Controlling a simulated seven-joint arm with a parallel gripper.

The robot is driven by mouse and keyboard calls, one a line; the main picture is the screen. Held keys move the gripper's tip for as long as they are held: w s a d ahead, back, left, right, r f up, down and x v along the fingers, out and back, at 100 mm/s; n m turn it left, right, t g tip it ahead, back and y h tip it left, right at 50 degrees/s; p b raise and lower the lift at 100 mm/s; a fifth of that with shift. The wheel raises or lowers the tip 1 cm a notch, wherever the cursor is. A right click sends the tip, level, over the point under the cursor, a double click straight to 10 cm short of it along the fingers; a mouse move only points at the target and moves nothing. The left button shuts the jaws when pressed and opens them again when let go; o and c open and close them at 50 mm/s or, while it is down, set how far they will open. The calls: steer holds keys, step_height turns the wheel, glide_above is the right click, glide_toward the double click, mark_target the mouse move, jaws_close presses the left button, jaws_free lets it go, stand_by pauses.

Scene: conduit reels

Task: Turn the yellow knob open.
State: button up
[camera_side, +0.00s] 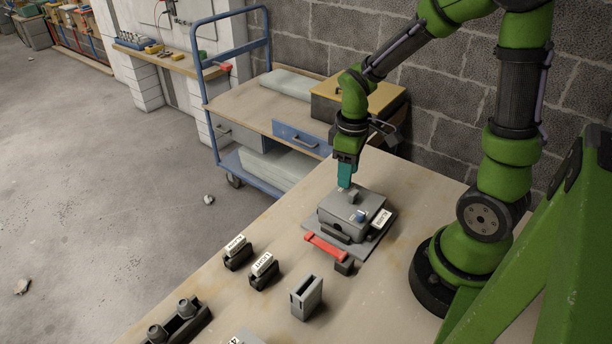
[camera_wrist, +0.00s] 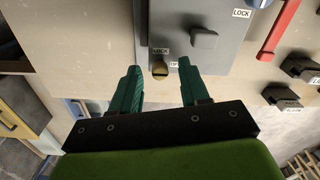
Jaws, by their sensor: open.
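My gripper (camera_wrist: 159,66) is open, with one teal finger on each side of the knob and a gap to both. Whether the fingertips are at the knob's height is unclear. In the side view, my gripper (camera_side: 344,186) points down at the far edge of the box (camera_side: 345,221); the knob is hidden there.
Labelled black blocks (camera_side: 264,272) and a grey slotted block (camera_side: 306,298) stand nearer the camera. A blue cart (camera_side: 262,110) stands behind the table.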

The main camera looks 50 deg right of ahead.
step_height(320, 180, up, 16)
steer(key=shift+r, duration=0.25)
stand_by(0.3)
steer(key=s+a+m+t+y, duration=0.2)
steer(key=s+a+m+t, duration=0.2)
steer(key=a, duration=0.5)
steer(key=m+t, duration=0.2)
steer(key=t, duration=0.1)
steer(key=shift+s+a+r+m, duration=0.15)
steer(key=shift+s+r+m, duration=0.05)
steer(key=shift+s+m, duration=0.2)
